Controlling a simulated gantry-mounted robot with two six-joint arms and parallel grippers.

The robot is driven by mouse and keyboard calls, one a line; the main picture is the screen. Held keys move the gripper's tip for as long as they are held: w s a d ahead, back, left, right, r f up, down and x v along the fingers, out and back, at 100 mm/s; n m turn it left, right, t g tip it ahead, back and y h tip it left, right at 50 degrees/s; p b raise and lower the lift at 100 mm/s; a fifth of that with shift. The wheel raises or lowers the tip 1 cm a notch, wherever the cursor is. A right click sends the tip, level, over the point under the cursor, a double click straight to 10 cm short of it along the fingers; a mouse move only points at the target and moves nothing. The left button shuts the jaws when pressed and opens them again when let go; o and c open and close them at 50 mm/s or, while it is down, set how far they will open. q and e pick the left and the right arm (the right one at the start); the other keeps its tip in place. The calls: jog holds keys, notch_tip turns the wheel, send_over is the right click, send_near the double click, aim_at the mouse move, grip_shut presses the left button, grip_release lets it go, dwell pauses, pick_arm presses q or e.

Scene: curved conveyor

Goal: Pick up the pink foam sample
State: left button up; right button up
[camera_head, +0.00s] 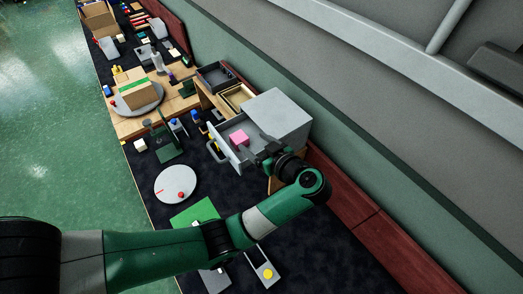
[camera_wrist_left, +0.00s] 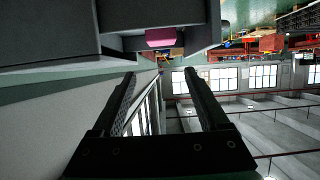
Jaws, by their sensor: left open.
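The pink foam sample (camera_head: 239,137) is a small pink block in the open grey drawer (camera_head: 236,155) of a grey cabinet (camera_head: 279,117). In the left wrist view the pink sample (camera_wrist_left: 161,37) shows at the top, partly hidden by the grey drawer structure (camera_wrist_left: 150,14). My left gripper (camera_head: 260,147) is beside the drawer, to the right of the sample and apart from it. In the left wrist view my left gripper (camera_wrist_left: 160,76) has its two fingers wide apart with nothing between them. My right gripper is not in view.
Open trays (camera_head: 236,97) stand beyond the drawer. A white round plate (camera_head: 175,184) with a red ball lies on the dark table, near a green sheet (camera_head: 195,212). A green stand (camera_head: 165,145) and small bottles are left of the drawer. A dark red ledge (camera_head: 345,197) runs along the wall.

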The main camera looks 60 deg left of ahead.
aim_at(241, 139)
pick_arm(q)
jog(key=x, duration=0.2)
jog(key=f+b+x, duration=0.1)
jog(key=x, duration=0.4)
jog(key=shift+s+d+f+b, duration=0.1)
jog(key=shift+f+b, duration=0.25)
jog(key=x, duration=0.2)
jog(key=f+b+x, duration=0.1)
jog(key=x, duration=0.2)
jog(key=shift+d, duration=0.1)
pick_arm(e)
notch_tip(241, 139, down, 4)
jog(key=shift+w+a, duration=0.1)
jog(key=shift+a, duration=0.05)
pick_arm(q)
jog(key=c, duration=1.1)
jog(key=shift+r, duration=0.15)
